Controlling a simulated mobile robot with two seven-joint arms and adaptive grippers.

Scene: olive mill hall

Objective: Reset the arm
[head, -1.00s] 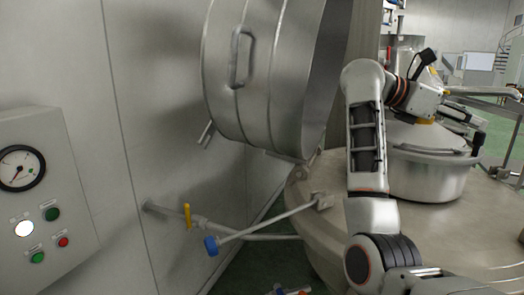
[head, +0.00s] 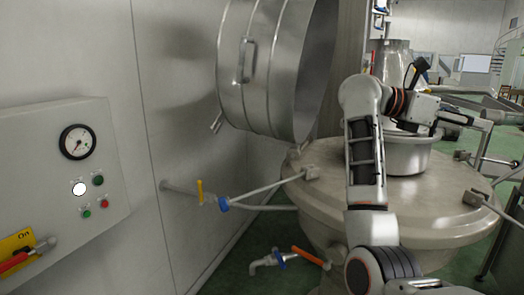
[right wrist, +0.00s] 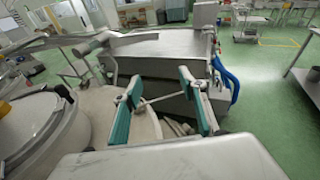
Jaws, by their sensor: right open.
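My right arm (head: 365,150) rises in front of the big steel vessel in the head view and bends over to the right at the top. My right gripper (head: 466,122) is small and side-on there, above the right part of the vessel's lid. In the right wrist view the right gripper (right wrist: 163,108) is open, with its two teal-padded fingers apart and nothing between them. My left arm and gripper are not in view.
A domed steel vessel lid (head: 440,205) with a steel pot (head: 408,158) on it lies behind my arm. A round steel drum (head: 270,70) hangs at the wall. A control panel (head: 75,165) with a gauge is at left. Green floor (right wrist: 265,85) shows beyond.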

